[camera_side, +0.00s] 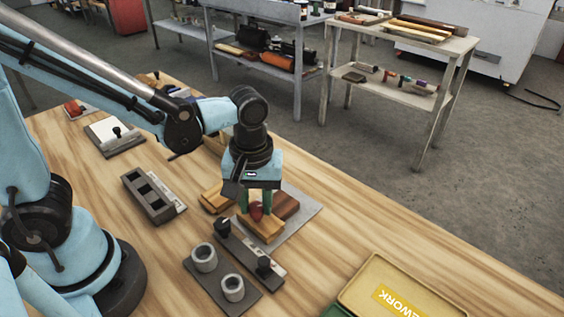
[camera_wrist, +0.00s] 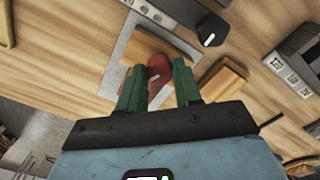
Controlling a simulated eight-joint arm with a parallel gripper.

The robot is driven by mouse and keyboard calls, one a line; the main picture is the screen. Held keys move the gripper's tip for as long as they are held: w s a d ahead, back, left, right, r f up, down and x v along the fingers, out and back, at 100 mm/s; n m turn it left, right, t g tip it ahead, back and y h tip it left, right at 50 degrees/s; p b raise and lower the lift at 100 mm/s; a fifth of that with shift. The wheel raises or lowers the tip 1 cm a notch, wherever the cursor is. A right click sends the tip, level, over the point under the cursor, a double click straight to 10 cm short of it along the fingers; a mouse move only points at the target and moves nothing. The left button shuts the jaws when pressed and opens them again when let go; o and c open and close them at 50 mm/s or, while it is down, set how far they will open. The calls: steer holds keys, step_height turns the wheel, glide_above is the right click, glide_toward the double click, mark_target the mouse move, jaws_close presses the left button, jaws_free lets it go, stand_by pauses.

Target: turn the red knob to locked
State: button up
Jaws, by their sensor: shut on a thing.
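The fingers hide part of the knob. I cannot read any lock marking or tell which way the knob points.
A dark plate with black knobs (camera_side: 222,227) lies in front of the block. The bench's right side is mostly clear.

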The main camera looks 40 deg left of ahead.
mark_target(256, 206)
steer(key=m, duration=1.2)
steer(key=shift+m, duration=0.4)
stand_by(0.3)
steer(key=o, duration=1)
steer(key=shift+o, duration=0.2)
step_height(256, 206, up, 12)
steer(key=a+f+n+t, duration=0.3)
steer(key=a+n+t, duration=0.1)
steer(key=a+t, duration=0.3)
steer(key=shift+a+f+n, duration=0.15)
steer(key=shift+a+n, duration=0.15)
steer(key=shift+a, duration=0.95)
